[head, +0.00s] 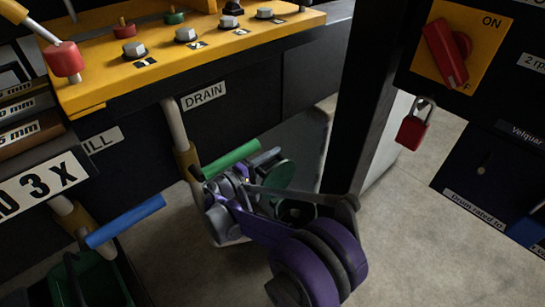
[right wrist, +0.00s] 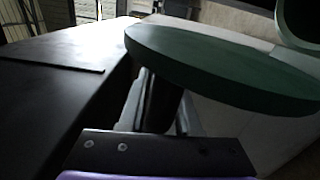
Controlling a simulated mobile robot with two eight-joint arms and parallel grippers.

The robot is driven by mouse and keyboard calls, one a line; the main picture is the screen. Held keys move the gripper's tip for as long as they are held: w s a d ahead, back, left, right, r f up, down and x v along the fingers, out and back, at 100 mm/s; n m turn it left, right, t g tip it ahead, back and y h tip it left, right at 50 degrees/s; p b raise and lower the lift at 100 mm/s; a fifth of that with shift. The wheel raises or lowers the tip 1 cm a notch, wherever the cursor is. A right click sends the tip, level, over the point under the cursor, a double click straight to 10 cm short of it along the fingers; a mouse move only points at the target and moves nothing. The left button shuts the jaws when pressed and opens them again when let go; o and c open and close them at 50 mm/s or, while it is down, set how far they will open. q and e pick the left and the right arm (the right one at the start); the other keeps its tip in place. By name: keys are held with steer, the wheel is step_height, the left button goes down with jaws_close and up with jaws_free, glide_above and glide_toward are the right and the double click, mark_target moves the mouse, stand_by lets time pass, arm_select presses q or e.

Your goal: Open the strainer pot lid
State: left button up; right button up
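The strainer pot lid appears to be the green disc (head: 280,173) beside the green-handled valve in the head view. In the right wrist view the disc (right wrist: 225,68) is large and close, seen nearly edge-on. A green round rim (right wrist: 303,22), probably the pot's mouth, shows at the upper right there, apart from the disc. My right gripper (head: 262,190) is low beside the disc, mostly hidden by my purple arm links. Its dark mount crosses the bottom of the wrist view; its fingertips are under the disc, and contact is unclear. My left gripper is out of view.
A green lever handle (head: 231,159) stands close to my right gripper under the DRAIN label (head: 205,95). A blue lever handle (head: 125,221) is at lower left. A yellow control panel (head: 215,48) overhangs, and a black post (head: 368,100) stands at right. Floor is clear at lower right.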

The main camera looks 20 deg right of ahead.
steer(key=shift+o, duration=1.2)
steer(key=v, duration=1)
steer(key=shift+s+a+p, duration=0.15)
steer(key=shift+a+p, duration=0.2)
steer(key=shift+p, duration=0.05)
